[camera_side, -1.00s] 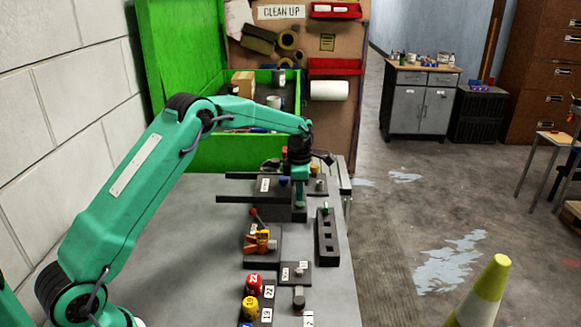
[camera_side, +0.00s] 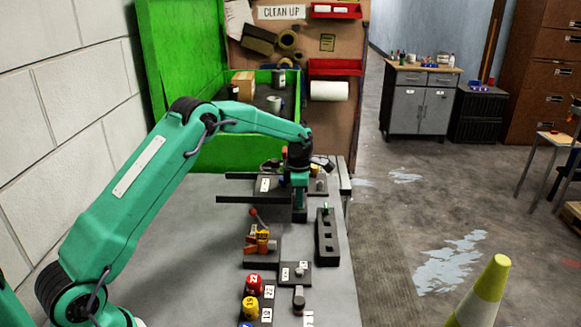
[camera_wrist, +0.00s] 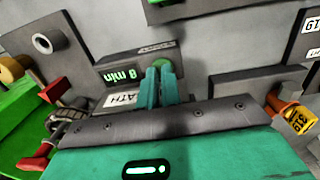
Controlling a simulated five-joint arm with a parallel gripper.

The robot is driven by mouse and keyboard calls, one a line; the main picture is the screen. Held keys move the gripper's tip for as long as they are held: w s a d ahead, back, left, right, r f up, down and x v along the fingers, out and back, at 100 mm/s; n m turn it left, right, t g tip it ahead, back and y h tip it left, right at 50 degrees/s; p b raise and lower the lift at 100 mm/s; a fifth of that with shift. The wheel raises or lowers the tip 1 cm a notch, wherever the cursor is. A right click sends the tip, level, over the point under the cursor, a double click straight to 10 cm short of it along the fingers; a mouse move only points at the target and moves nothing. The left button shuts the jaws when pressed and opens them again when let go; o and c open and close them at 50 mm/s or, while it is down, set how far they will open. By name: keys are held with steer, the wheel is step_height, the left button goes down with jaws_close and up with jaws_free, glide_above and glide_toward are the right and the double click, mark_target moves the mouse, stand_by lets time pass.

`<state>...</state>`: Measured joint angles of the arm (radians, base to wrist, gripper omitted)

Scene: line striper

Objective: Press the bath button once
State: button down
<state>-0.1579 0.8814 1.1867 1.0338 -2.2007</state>
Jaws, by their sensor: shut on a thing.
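The bath station is a dark box with a BATH label (camera_wrist: 121,99) and a lit green display (camera_wrist: 119,76) reading 8 min in the wrist view. A round green button (camera_wrist: 165,65) sits on its top by the display. My gripper (camera_wrist: 161,70) has its two teal fingers close together, with the tips at the button and partly covering it. In the side view my gripper (camera_side: 299,207) points straight down onto the dark box at the table's far part. The exact contact between tips and button is hidden.
A dark rack with square holes (camera_side: 327,245) stands right of my gripper. A fixture with an orange part and a red-tipped lever (camera_side: 259,239) is nearer. Red and yellow numbered knobs (camera_side: 252,295) stand at the front. The grey table (camera_side: 190,265) is clear on the left.

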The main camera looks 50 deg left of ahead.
steer(key=shift+s+d+f, duration=0.15)
steer(key=shift+d+f, duration=0.1)
steer(key=shift+f, duration=0.4)
step_height(320, 180, up, 15)
steer(key=shift+a+r, duration=0.15)
steer(key=shift+a, duration=0.05)
stand_by(0.7)
steer(key=s+d+r+m+t, duration=0.1)
steer(key=s+d+r+m, duration=0.2)
steer(key=s+r+m, duration=0.5)
steer(key=s+d+r+m+t, duration=0.25)
steer(key=s+r+m, duration=0.2)
steer(key=s, duration=0.45)
steer(key=s+d+f+m+t, duration=0.1)
steer(key=s+d+f+m, duration=0.1)
steer(key=s+m, duration=0.5)
steer(key=s+d+f+m, duration=0.2)
steer(key=s+f+m, duration=0.2)
steer(key=s+m, duration=0.3)
steer(key=s, duration=0.5)
steer(key=shift+s+f+t, duration=0.15)
steer(key=shift+s+t, duration=0.2)
